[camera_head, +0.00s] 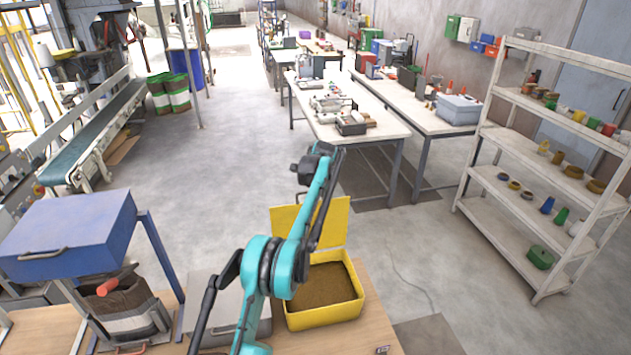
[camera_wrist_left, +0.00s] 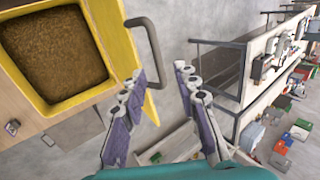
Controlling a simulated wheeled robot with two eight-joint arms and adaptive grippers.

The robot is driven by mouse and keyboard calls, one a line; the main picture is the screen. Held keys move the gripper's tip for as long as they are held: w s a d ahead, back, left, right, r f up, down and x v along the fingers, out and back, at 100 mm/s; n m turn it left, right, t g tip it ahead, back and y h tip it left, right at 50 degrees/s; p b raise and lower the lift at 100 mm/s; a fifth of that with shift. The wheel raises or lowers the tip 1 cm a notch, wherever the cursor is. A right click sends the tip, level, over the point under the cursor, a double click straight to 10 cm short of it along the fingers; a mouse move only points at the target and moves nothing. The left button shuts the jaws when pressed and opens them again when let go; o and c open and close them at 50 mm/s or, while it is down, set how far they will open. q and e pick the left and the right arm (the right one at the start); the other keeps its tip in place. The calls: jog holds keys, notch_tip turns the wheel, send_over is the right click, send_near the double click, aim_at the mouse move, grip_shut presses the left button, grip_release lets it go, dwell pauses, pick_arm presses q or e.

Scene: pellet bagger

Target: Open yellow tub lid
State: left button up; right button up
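The yellow tub (camera_head: 322,317) stands on the wooden bench, full of brown granules. Its yellow lid (camera_head: 283,222) stands raised at the tub's back edge, open. My teal arm crosses in front of part of the lid and tub. In the left wrist view the tub (camera_wrist_left: 50,105) is at upper left, with the lid (camera_wrist_left: 112,38) seen nearly edge-on beside it. A grey handle (camera_wrist_left: 153,45) sticks out from the lid. My left gripper (camera_wrist_left: 159,71) is open, its fingers spread near the handle's lower end; contact is unclear. My right gripper is not in view.
A blue box (camera_head: 70,232) with a grey handle stands at left, near a container with a red-handled tool (camera_head: 110,287). A grey case (camera_head: 212,305) sits left of the tub, partly behind my arm. Floor beyond the bench is clear; a white shelf (camera_head: 520,190) stands at right.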

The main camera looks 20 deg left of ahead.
pick_arm(q)
jog(key=v, duration=0.5)
jog(key=shift+s+d+r, duration=0.1)
jog(key=shift+s+r, duration=0.05)
jog(key=shift+r, duration=0.1)
jog(key=s+d+f+n+h+b, duration=0.1)
jog(key=s+d+f+n+b, duration=0.1)
jog(key=s+d+b, duration=0.45)
jog(key=s+d+f+n+t+b, duration=0.15)
jog(key=s+b, duration=0.25)
jog(key=s, duration=0.5)
jog(key=s+d+f+n+g+h+b, duration=0.1)
jog(key=s+d+f+n+b, duration=0.15)
jog(key=s+d+b, duration=0.4)
jog(key=s+d+f+n+h+b, duration=0.1)
jog(key=s+f+b, duration=0.4)
jog(key=s+f, duration=0.7)
jog(key=s+d+f+n+t+b, duration=0.1)
jog(key=s+d+f+n+b, duration=0.2)
jog(key=s+f, duration=0.9)
jog(key=s+b, duration=0.2)
jog(key=b, duration=0.1)
jog(key=shift+s+d+f+n+h, duration=0.15)
jog(key=shift+s+f+n+h, duration=0.15)
jog(key=shift+n+h, duration=0.1)
